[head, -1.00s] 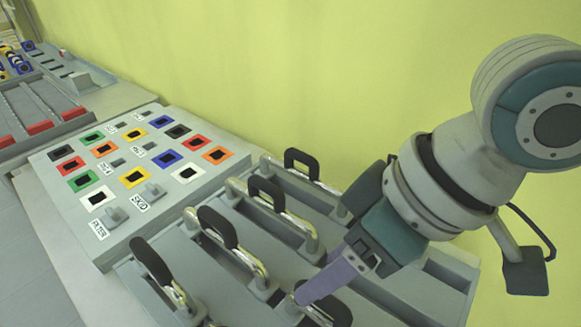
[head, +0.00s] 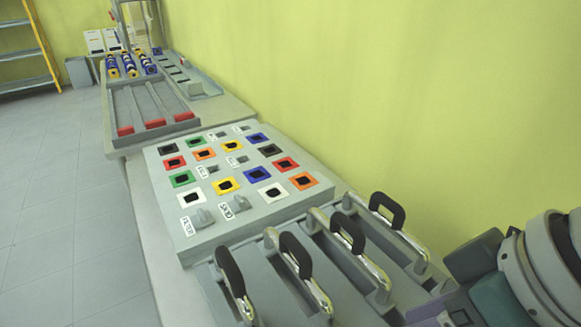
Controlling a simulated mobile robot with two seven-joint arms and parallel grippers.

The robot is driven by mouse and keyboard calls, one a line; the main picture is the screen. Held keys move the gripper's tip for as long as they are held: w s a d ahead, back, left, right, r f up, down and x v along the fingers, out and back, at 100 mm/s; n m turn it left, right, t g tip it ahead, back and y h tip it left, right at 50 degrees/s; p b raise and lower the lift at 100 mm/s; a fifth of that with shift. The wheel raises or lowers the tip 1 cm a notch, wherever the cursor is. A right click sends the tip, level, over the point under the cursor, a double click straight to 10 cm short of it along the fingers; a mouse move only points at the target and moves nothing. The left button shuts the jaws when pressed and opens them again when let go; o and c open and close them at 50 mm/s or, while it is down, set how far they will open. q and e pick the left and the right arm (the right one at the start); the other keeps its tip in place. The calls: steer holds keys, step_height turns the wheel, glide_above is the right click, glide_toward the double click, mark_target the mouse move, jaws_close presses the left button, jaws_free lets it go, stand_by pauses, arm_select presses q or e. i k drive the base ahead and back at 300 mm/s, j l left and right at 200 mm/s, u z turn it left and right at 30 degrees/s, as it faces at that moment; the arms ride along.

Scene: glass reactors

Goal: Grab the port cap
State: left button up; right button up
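I cannot pick out a port cap with certainty. A sloped grey panel (head: 265,211) in the middle carries rows of square ports with coloured frames, in white, yellow, blue, orange, red, green and black. Each port has a dark centre. Small grey knobs sit among them, such as one labelled FILTER (head: 203,217) and one labelled SKID (head: 240,203). My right gripper (head: 455,316) is at the bottom right, past the near end of the panel, mostly cut off by the picture edge. Its fingertips and anything in them are hidden. My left gripper is out of view.
Several black-gripped handles (head: 296,254) on metal bars stand on a slotted unit in front of my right arm. Beyond the panel is a grey rack (head: 183,117) with red-ended rails, then blue and yellow cylinders (head: 129,65). Open floor (head: 60,180) lies left; a yellow wall is right.

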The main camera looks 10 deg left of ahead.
mark_target(240, 205)
steer(key=i+j+z, duration=0.2)
steer(key=j, duration=0.2)
steer(key=i+j+z, duration=0.2)
steer(key=j, duration=0.2)
steer(key=i+j+z, duration=0.2)
steer(key=j, duration=0.25)
steer(key=i+j+z, duration=0.2)
steer(key=j, duration=0.25)
steer(key=j+z, duration=0.2)
steer(key=j, duration=0.3)
steer(key=i+j+z, duration=0.2)
steer(key=j, duration=0.3)
steer(key=k, duration=0.1)
